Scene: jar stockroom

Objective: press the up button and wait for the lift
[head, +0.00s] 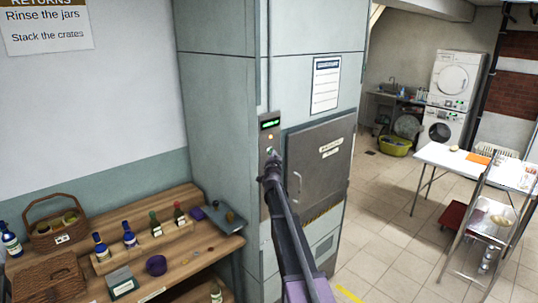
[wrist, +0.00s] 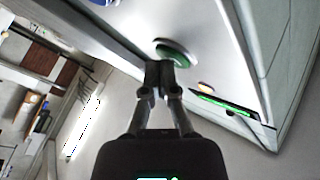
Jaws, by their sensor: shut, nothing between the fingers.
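The lift's metal button panel (head: 264,133) is on the front of the pale cabinet-like lift housing, left of the shut grey lift door (head: 318,172). A green-lit display (head: 270,124) is at its top; its text is too small to read. My gripper (head: 271,165) is shut and empty at the panel. In the wrist view its fingertips (wrist: 158,67) are at a round green button (wrist: 175,50) and partly cover it; contact cannot be told. A blue button (wrist: 101,2) is cut off at the top edge.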

